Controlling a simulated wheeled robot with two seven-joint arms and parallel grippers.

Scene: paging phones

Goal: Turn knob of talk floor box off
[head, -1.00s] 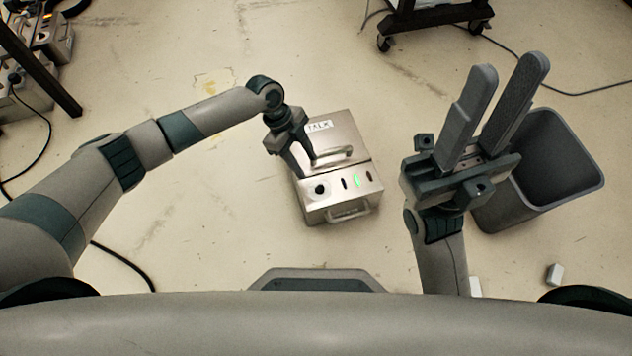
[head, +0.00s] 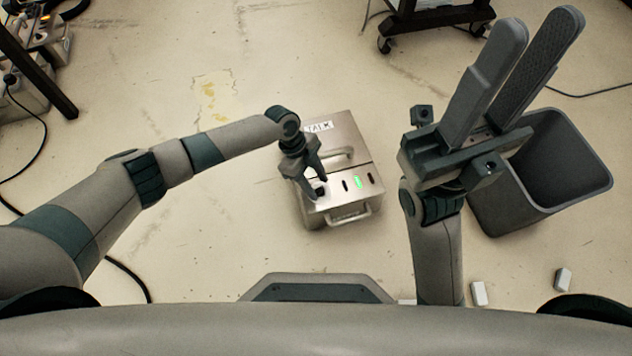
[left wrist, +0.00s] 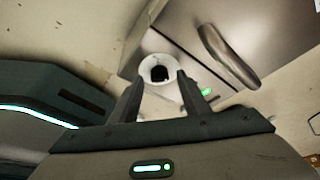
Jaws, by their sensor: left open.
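The talk floor box (head: 352,147) is a metal box on the floor with a label reading TALK, handles and a green lit indicator (head: 358,182). Its black knob (head: 319,190) is at the left of the front panel. In the left wrist view the knob (left wrist: 159,73) shows as a dark centre in a pale ring, beyond and between the fingertips. My left gripper (head: 318,187) is open, its fingers over the knob; I cannot tell whether they touch it. It also shows in the left wrist view (left wrist: 156,82). My right gripper (head: 545,70) is open and empty, right of the box.
A grey bin (head: 545,180) stands at the right, partly behind my right gripper. Small white blocks (head: 479,293) lie on the floor near my base. A wheeled cart (head: 435,18) is at the back and other equipment (head: 30,75) at the far left. Floor around the box is clear.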

